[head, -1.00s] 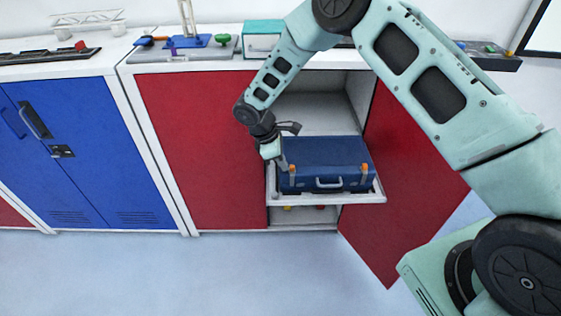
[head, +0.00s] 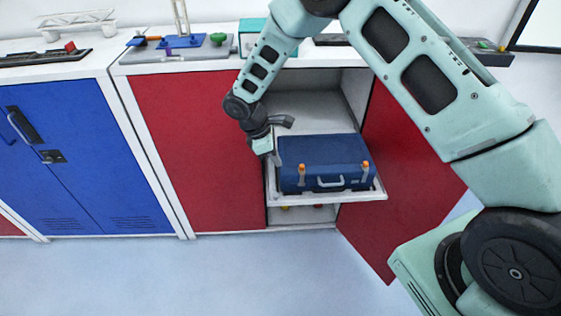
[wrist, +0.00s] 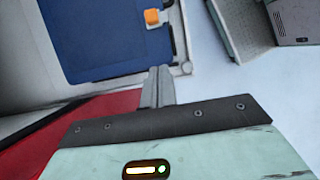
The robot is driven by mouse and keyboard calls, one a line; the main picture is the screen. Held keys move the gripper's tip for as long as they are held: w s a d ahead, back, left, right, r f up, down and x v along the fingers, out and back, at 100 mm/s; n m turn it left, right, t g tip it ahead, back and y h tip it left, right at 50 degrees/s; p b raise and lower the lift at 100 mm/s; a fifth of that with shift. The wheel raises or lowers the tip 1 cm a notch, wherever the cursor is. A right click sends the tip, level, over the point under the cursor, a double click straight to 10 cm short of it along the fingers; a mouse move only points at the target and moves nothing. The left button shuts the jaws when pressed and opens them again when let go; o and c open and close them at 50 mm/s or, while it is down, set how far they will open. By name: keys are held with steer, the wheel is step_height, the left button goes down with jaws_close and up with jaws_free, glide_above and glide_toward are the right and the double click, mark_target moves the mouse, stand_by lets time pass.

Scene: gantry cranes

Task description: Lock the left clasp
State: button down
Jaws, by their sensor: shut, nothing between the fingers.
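A closed dark blue case (head: 325,150) with a pale front handle (head: 330,182) lies on a pulled-out white shelf (head: 340,199). The orange left clasp (head: 301,169) and right clasp (head: 365,165) are on its front. My gripper (head: 278,161) is beside the case's left end, to the left of the left clasp and apart from it. In the wrist view, my shut, empty gripper (wrist: 159,75) points toward the case (wrist: 90,35), and one orange clasp (wrist: 152,17) shows just beyond the fingertips. Whether the clasp is latched is too small to tell.
The shelf sits in an open cabinet. A red door (head: 410,165) stands open on the right, and a closed red panel (head: 195,150) is on the left. A blue cabinet (head: 85,150) is further left. The floor (head: 250,280) in front is clear.

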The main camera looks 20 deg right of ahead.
steer(key=s+b+v, duration=0.1)
steer(key=v, duration=0.7)
steer(key=shift+w, duration=0.35)
steer(key=shift+d+r, duration=0.15)
steer(key=s+a+r+m+y, duration=0.1)
steer(key=s+a+r, duration=0.2)
steer(key=s+r, duration=0.35)
steer(key=s+a+r+m+y, duration=0.2)
steer(key=s+a+r, duration=0.15)
steer(key=s, duration=0.55)
steer(key=s+d+r+m+y, duration=0.1)
steer(key=s+m, duration=0.1)
steer(key=s, duration=0.7)
steer(key=s+r+m+t, duration=0.1)
steer(key=s, duration=0.8)
steer(key=shift+d+r+m+y, duration=0.35)
steer(key=shift+d+m+y, duration=0.05)
steer(key=shift+w, duration=0.15)
